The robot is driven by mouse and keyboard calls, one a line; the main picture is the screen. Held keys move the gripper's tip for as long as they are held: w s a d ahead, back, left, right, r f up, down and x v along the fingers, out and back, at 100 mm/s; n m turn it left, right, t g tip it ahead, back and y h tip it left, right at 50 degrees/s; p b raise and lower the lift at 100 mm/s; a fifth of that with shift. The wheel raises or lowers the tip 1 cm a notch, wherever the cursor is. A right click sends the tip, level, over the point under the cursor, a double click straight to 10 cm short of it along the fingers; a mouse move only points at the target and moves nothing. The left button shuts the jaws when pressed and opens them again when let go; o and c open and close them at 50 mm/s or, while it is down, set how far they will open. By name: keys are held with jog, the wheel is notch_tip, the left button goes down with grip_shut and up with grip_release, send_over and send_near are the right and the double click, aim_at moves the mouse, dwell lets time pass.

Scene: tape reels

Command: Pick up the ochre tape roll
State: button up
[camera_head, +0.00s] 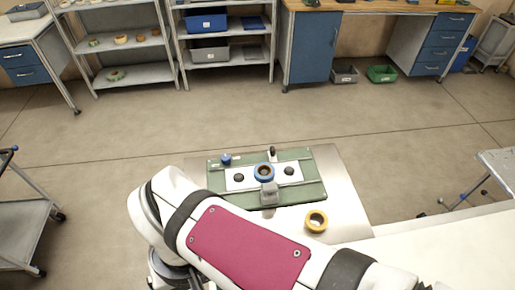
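The ochre tape roll (316,229) lies flat on the bare metal tabletop, right of and in front of the green fixture board. Its dark centre hole faces up. Nothing touches it. My white arm with a magenta panel crosses the front of the view, in front of and below the roll in the picture. The arm runs out at the lower edge, and my gripper is not in view.
The green board (216,182) carries a blue ring (264,180), dark knobs, a blue knob (226,159) and a grey block (269,194). The metal tabletop (345,190) is bare around the roll. Shelves and a workbench stand far behind; carts stand at both sides.

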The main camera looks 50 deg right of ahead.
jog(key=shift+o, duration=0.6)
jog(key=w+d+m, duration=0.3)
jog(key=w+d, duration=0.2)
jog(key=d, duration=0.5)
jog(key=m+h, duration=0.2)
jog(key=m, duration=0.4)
send_over(315, 223)
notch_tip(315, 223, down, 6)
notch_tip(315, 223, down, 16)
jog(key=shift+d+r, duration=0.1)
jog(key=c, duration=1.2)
